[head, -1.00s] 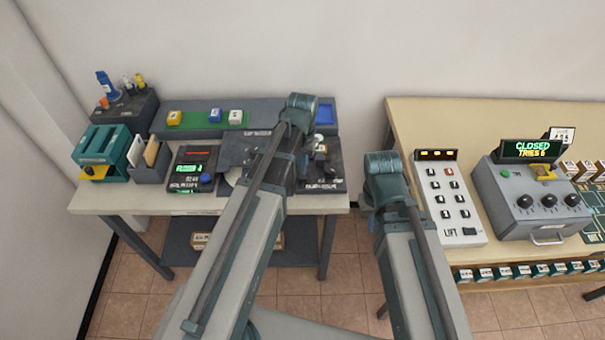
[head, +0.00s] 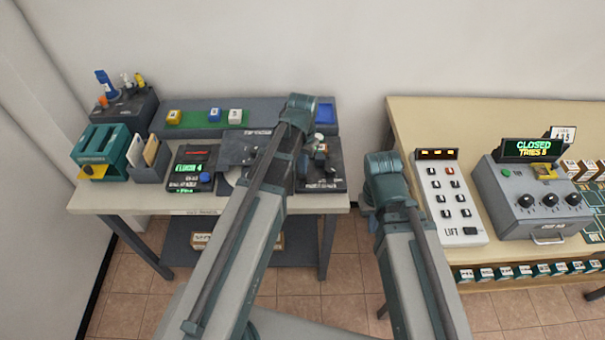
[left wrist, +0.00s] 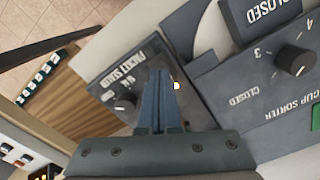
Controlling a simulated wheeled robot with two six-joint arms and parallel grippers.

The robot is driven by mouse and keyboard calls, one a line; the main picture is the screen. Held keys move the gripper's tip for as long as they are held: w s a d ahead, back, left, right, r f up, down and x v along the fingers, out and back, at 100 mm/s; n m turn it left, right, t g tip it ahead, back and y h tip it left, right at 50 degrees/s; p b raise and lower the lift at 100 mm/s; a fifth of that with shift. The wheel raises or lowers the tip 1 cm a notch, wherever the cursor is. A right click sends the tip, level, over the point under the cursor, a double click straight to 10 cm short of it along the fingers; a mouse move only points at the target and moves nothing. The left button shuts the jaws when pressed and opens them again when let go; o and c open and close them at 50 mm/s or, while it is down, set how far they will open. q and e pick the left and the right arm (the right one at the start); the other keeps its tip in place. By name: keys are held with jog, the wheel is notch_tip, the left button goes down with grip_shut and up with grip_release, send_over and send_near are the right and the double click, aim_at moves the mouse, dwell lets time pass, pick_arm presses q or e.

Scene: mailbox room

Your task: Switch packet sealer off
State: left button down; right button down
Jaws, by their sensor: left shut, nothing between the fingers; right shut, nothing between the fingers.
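In the head view the packet sealer (head: 322,186) is at the right front of the left table, partly covered by my arm. My left gripper (left wrist: 160,78) is shut and empty over the panel, beside the knob. I cannot tell whether it touches. My right gripper is hidden behind its arm.
The cup sorter (left wrist: 275,90) with a numbered dial is beside the sealer. On the right table are a keypad box (head: 450,200) and a grey dial box (head: 530,200). A gap separates the tables.

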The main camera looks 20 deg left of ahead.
pick_arm(q)
jog(key=shift+f+b, duration=0.8)
jog(key=shift+f, duration=0.05)
dwell(0.3)
jog(key=shift+r, duration=0.1)
notch_tip(320, 180, up, 7)
jog(key=p, duration=0.7)
dwell(0.3)
jog(key=s+d+m+y, duration=0.1)
jog(key=s+d, duration=0.9)
jog(key=s, duration=0.4)
jog(key=shift+s+d, duration=0.15)
jog(key=shift+d, duration=0.1)
